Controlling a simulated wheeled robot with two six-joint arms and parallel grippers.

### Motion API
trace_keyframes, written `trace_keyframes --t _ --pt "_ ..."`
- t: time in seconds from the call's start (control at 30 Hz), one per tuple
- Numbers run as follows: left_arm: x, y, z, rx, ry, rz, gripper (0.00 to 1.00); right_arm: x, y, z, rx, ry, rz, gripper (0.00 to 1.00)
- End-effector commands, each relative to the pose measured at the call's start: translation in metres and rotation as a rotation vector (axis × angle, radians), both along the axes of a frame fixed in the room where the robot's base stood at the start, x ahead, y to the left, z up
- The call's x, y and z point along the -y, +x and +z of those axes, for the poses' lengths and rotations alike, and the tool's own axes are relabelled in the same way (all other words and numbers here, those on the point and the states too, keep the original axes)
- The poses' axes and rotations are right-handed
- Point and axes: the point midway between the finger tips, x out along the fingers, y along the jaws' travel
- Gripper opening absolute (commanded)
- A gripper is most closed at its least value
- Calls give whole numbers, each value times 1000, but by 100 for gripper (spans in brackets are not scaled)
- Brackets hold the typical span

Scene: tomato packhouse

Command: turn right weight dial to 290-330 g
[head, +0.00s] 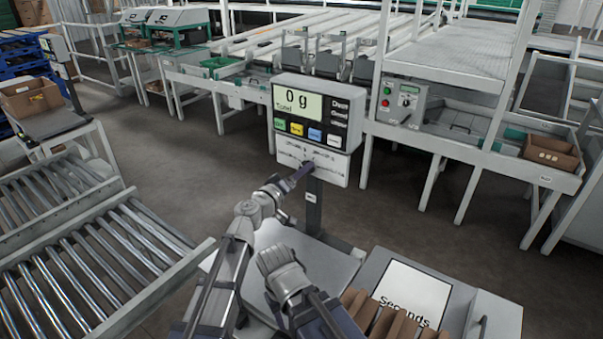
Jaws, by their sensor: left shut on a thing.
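A grey scale head (300,112) shows "0 g" on its display (298,101), with coloured buttons below. Under it is a white dial panel (331,174) with small printed scales, too small to read. My left gripper (309,168) reaches the panel's front near its middle and is shut on a small dial there. The gripper covers most of this dial, so its pointer and setting cannot be read. My right arm is folded in the lower middle, and its gripper does not show.
The scale's plate (318,263) lies below my arms. A "Seconds" bin (415,290) with cardboard flaps stands at the lower right. A roller conveyor (85,265) fills the lower left. A grey control box (403,103) is on the grading line behind. Floor between is clear.

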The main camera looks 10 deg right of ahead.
Motion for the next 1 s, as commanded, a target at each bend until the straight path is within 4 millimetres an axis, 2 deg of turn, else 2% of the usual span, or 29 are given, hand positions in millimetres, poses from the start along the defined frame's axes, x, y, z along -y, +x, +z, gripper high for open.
trace_keyframes --t 0.4,0.97,1.0 --pt "0 0 0 128 128 0 0 0 0 0 0 0 0 50" --pt "0 0 0 148 147 0 0 0 0 0 0 0 0 50" --pt "0 0 0 148 147 0 58 0 0 0 0 0 0 50"
